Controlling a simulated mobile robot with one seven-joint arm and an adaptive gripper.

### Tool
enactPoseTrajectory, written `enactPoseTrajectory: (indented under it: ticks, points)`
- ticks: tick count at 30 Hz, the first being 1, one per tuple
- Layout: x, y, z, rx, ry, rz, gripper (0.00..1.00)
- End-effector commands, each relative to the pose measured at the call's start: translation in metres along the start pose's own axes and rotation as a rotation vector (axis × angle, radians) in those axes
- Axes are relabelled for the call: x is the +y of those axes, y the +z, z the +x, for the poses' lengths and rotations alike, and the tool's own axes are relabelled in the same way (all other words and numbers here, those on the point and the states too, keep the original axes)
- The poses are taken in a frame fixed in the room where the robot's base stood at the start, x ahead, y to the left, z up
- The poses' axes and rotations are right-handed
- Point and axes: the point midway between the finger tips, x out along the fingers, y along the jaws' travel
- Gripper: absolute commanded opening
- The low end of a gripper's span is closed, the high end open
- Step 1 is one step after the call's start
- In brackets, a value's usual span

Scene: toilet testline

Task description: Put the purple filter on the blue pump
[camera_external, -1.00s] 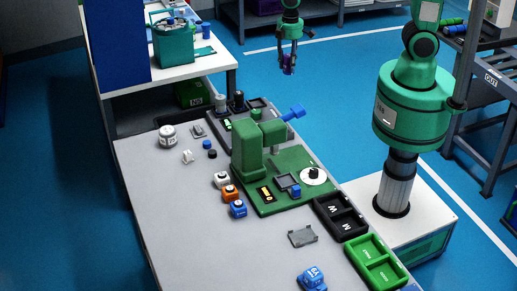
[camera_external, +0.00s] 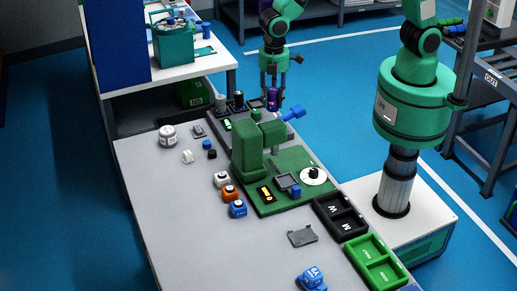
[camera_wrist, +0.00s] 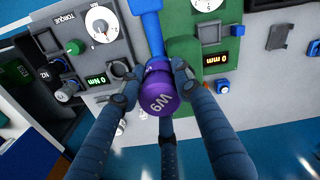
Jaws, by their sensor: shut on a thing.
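My gripper (camera_external: 271,88) is shut on the purple filter (camera_external: 271,101) and holds it in the air at the back of the bench. In the wrist view the filter (camera_wrist: 159,88) sits between the fingers, with white lettering on its end facing the camera. A small blue pump-like unit (camera_external: 238,209) stands on the bench beside the green machine, in line with a white unit (camera_external: 222,180) and an orange unit (camera_external: 230,194). Another blue unit (camera_external: 313,279), with light lettering, stands at the front edge of the picture. I cannot tell which is the blue pump. The filter is apart from both.
The green machine (camera_external: 245,150) stands mid-bench, with a blue handle (camera_external: 293,113) sticking out near my gripper. The grey bench at front left (camera_external: 190,245) is clear.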

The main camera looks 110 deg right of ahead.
Motion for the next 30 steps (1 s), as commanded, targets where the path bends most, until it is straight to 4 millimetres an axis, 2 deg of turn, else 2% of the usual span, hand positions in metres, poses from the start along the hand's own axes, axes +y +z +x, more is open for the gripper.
enactPoseTrajectory:
  ticks: [1,6,15,23,30]
  points:
    - [-0.012,-0.014,0.0,0.0,0.0,-0.033,0.06]
    - [-0.049,-0.055,0.0,0.001,0.0,-0.138,0.06]
    - [-0.125,-0.12,0.002,0.0,0.0,-0.32,0.06]
    - [-0.202,-0.168,0.005,0.002,0.0,-0.479,0.06]
    - [-0.282,-0.202,0.009,0.002,0.0,-0.626,0.06]
